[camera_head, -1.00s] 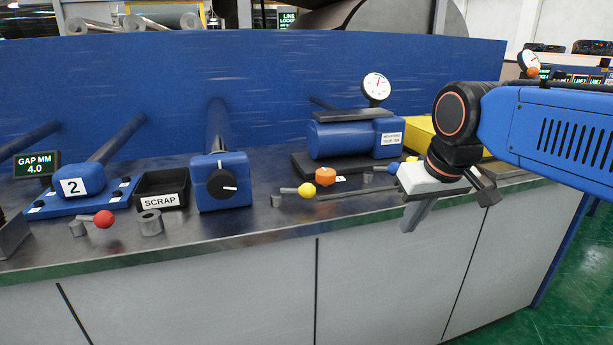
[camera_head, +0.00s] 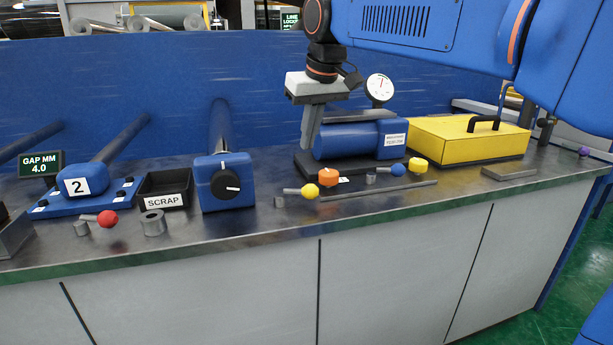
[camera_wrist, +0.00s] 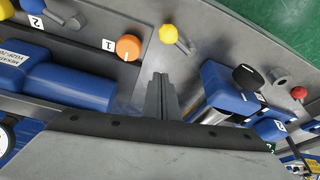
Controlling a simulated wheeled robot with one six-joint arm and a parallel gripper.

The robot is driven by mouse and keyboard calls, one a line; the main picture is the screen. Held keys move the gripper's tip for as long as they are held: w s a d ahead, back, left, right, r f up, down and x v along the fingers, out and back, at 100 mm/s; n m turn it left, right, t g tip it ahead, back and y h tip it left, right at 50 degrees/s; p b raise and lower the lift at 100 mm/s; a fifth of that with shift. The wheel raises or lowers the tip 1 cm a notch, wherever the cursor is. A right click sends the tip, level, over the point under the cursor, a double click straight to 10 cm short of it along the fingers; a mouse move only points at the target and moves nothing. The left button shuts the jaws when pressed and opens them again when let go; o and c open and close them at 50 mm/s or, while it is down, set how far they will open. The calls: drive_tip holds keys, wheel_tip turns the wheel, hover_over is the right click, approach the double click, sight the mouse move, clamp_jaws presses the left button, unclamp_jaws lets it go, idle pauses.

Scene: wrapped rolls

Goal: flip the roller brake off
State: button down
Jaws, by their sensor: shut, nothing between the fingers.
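No label in view names the roller brake, so I cannot tell which control it is. Three ball-ended levers stand along the bench front: red (camera_head: 107,218), yellow (camera_head: 309,191) and blue (camera_head: 397,170). Each ball sits to the right of its small grey post. The yellow lever also shows in the wrist view (camera_wrist: 169,34), beyond my fingertips. My gripper (camera_head: 307,146) points down, shut and empty, above the bench behind the yellow lever, at the left end of the blue cylinder (camera_head: 345,143). In the wrist view my gripper (camera_wrist: 160,95) touches no lever.
An orange knob (camera_head: 327,176) and a yellow knob (camera_head: 418,164) sit by the cylinder's dark base. A blue box with a black dial (camera_head: 225,181) stands left of my gripper. A dial gauge (camera_head: 380,88), yellow case (camera_head: 465,139) and scrap bin (camera_head: 165,187) stand nearby.

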drive_tip(key=shift+w+a+r, duration=0.1)
drive_tip(key=shift+w+a, duration=0.05)
drive_tip(key=shift+a, duration=0.25)
drive_tip(key=x, duration=1)
drive_tip(key=shift+s+d, duration=0.6)
drive_tip(key=shift+s, duration=0.35)
drive_tip(key=shift+s+d+f, duration=0.25)
drive_tip(key=shift+s+d, duration=0.15)
drive_tip(key=shift+s, duration=0.35)
